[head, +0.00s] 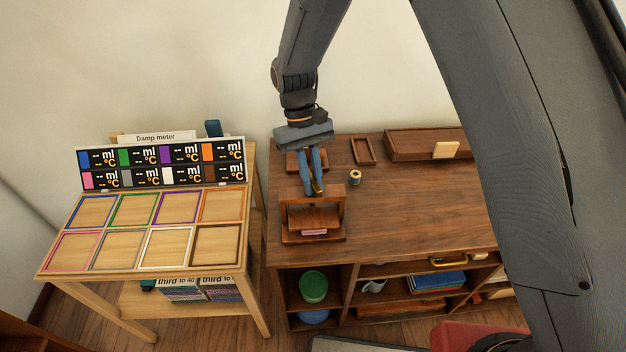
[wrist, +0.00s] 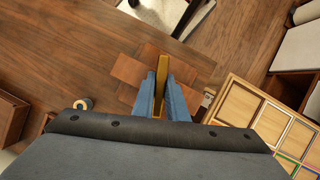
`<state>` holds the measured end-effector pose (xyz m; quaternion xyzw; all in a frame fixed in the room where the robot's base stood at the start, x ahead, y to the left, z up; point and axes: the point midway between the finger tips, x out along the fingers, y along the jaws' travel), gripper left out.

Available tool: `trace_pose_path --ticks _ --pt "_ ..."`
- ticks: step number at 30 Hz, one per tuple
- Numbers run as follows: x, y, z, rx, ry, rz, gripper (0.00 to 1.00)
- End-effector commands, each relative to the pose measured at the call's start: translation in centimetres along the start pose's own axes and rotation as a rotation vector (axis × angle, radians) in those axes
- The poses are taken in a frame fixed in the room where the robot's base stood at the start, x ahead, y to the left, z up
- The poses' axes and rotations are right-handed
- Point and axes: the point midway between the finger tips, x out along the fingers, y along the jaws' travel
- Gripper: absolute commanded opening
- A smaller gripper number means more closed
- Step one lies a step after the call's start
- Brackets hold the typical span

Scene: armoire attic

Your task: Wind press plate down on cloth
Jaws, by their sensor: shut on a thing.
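The wooden press (head: 340,205) stands upright on the brown cabinet top, near its left front edge. Its wooden plate (head: 313,218) shows between the posts, under the top beam. A folded pink cloth (head: 314,232) lies below the plate on the base; I cannot tell whether they touch. My gripper (head: 315,192) points down over the press, its blue fingers shut on a brass handle. In the wrist view the fingers (wrist: 164,100) hold the brass handle (wrist: 162,72) above the wooden press. The screw and cloth are hidden there.
A thread spool (head: 354,177) stands right of the press. A small tray (head: 363,151) and a long box (head: 405,146) lie at the back. A light wooden table with coloured squares (head: 150,230) and a display stands left. The cabinet top's right front is clear.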

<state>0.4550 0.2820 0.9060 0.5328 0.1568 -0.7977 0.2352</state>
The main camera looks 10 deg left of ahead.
Motion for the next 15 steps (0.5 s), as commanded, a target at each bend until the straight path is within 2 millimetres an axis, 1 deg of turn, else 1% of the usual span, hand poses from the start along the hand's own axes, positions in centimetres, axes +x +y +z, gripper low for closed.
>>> trace_pose_path --ticks 9,10,12,13,15 --pt "-0.12 0.02 -0.14 0.0 0.005 0.0 0.0" --pt "-0.13 0.01 -0.14 0.0 0.005 0.0 0.18" --pt "-0.11 0.01 -0.12 0.0 0.004 0.0 0.29" --pt "-0.1 0.01 -0.11 0.0 0.004 0.0 0.31" --pt "-0.08 0.0 -0.09 0.0 0.003 0.0 0.31"
